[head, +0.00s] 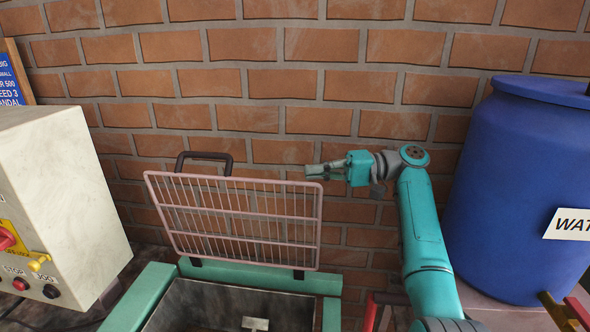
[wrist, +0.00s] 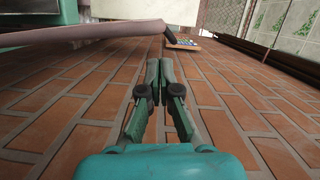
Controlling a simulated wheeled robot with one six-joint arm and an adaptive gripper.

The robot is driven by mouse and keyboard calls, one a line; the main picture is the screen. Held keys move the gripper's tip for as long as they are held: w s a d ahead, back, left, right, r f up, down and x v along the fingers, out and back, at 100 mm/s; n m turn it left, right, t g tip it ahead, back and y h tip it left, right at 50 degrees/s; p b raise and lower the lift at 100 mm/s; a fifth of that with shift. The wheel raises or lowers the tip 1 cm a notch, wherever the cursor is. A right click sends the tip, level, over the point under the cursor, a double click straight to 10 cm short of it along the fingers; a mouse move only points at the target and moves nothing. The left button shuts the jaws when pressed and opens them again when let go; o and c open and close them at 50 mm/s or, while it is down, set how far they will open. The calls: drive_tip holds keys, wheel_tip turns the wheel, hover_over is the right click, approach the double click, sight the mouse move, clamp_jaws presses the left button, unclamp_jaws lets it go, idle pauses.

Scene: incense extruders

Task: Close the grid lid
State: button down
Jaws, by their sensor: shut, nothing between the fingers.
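The grid lid (head: 236,222) is a pinkish wire grid in a frame, standing open and nearly upright at the back of a green-rimmed metal hopper (head: 152,296). A dark handle (head: 204,156) sticks up from its top edge. My gripper (head: 308,172) is shut and empty at the lid's upper right corner, pointing left. In the head view its fingertips overlap or lie close to that corner; I cannot tell whether they touch. In the wrist view my gripper (wrist: 160,62) shows its fingers together, with a pinkish bar of the lid (wrist: 80,46) close by at upper left.
A brick wall (head: 285,85) rises close behind the lid. A pale control box (head: 60,190) with buttons stands at left. A large blue barrel (head: 515,180) stands at right, beside my arm. The hopper opening below the lid is uncovered.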

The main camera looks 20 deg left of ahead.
drive_tip(key=x, duration=0.9)
drive_tip(key=shift+a, duration=0.2)
drive_tip(key=shift+s, duration=0.1)
